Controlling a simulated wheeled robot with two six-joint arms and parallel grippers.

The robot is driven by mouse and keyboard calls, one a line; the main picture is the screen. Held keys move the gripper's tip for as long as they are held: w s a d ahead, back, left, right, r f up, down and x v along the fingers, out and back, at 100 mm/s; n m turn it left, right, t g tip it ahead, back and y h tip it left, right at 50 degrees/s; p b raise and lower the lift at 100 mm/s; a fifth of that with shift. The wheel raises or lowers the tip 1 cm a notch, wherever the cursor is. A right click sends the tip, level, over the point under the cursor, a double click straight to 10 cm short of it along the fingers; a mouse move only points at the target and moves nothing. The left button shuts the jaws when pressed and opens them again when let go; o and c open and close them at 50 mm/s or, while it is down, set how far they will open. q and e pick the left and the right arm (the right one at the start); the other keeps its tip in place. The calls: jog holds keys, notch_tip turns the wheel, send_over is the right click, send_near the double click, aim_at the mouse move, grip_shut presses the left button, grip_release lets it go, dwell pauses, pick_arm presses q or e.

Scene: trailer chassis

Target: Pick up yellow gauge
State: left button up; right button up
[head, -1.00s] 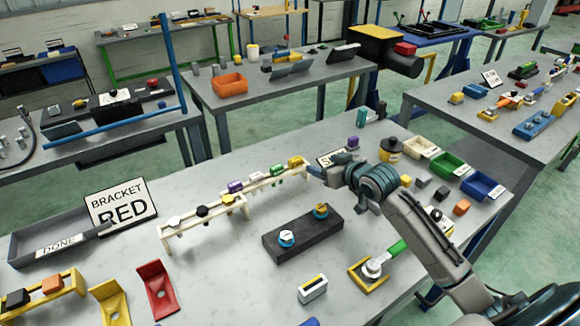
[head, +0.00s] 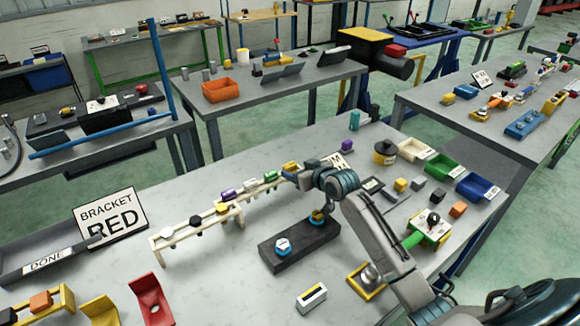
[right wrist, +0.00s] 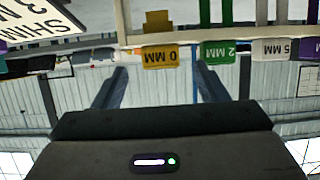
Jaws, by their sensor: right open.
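In the right wrist view the picture is upside down, and the yellow gauge (right wrist: 160,56) carries an "MM" label. My right gripper (head: 303,178) is beside that rack end, close to the yellow gauge. In the right wrist view its two fingers (right wrist: 161,72) are spread, with the yellow gauge ahead in the gap between them. Contact cannot be told. My left gripper is not in view.
A dark block (head: 300,245) with two knobs stands just in front of the rack. A shim sign (head: 338,160) stands behind my right gripper. A nearer rack (head: 197,236) holds more gauges at left. Coloured bins (head: 447,166) stand at the right.

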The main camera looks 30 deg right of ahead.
jog(key=shift+x, duration=1.45)
jog(key=shift+r, duration=0.1)
jog(key=shift+c, duration=0.3)
jog(key=c, duration=1)
